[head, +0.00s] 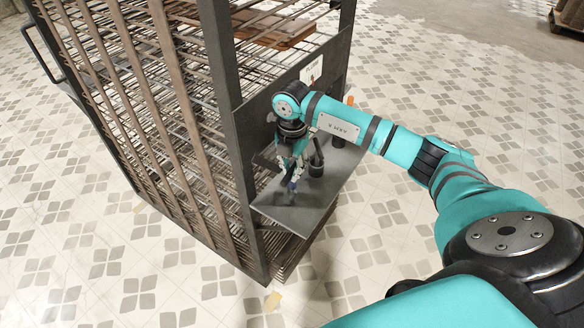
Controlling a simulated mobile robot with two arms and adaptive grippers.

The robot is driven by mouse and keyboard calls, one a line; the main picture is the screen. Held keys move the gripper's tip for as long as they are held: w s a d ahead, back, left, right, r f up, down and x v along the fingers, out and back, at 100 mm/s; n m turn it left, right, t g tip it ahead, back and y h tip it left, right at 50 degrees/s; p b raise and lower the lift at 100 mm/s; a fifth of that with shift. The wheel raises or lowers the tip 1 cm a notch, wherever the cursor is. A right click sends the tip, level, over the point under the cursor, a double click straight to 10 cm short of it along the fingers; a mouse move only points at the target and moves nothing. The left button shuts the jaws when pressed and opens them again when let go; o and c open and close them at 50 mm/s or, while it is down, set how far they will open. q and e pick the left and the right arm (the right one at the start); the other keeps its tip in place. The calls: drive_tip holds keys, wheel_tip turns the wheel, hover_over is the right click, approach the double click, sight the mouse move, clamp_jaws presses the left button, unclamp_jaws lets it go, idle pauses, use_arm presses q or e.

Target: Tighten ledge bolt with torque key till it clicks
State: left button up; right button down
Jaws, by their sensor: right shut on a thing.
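My right gripper (293,176) points down over the dark grey ledge (300,212) on the side of the rack. It is shut on a small dark tool, which I take to be the torque key (291,187), its lower end at or just above the ledge surface. The ledge bolt cannot be made out. A dark upright cylinder-like piece (317,160) stands on the ledge to the right of the gripper. My left gripper is not in view.
A handle (42,52) sticks out at the upper left. The tiled floor (420,240) is open around the rack.

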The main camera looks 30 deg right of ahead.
drive_tip(key=shift+r+p, duration=1.55)
drive_tip(key=shift+r, duration=0.95)
drive_tip(key=shift+f, duration=0.1)
